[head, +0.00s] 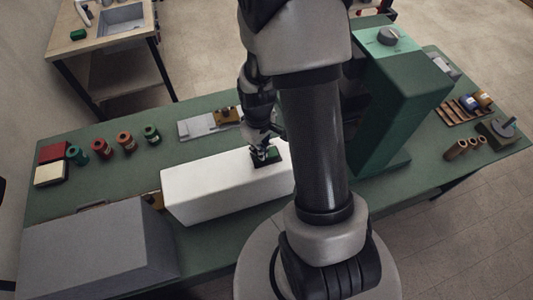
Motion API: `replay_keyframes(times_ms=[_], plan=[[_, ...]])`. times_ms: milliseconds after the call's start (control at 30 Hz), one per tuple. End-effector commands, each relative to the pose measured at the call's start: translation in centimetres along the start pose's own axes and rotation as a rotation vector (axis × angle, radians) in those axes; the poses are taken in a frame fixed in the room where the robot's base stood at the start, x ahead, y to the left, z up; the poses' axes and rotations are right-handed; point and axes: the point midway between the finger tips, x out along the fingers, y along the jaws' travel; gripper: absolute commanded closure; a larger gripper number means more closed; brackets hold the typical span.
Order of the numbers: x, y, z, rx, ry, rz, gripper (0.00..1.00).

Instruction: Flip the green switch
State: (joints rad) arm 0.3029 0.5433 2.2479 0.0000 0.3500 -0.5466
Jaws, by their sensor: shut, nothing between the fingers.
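The green switch (267,156) is a small dark green piece on top of a long white box (205,187), near the box's right end. My gripper (264,157) points down at the switch with its fingers shut and nothing between them. The fingertips are at or just above the switch and cover part of it. I cannot tell whether they touch it, nor which way the switch is tipped.
A grey box (95,250) stands at the front left of the green table (120,190). Several thread spools (102,148) stand at the left. A tall green machine (390,110) stands right of my arm. A metal plate with a brass block (227,115) lies behind the white box.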

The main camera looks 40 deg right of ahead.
Motion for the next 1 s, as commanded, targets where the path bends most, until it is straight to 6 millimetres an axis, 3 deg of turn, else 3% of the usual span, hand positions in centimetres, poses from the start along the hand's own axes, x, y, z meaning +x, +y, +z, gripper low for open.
replay_keyframes(times_ms=[367,1000], plan=[[0.0,0.0,0.0,0.000,-0.001,0.000,1.00],[-5.0,0.0,0.0,0.000,0.000,0.000,1.00]])
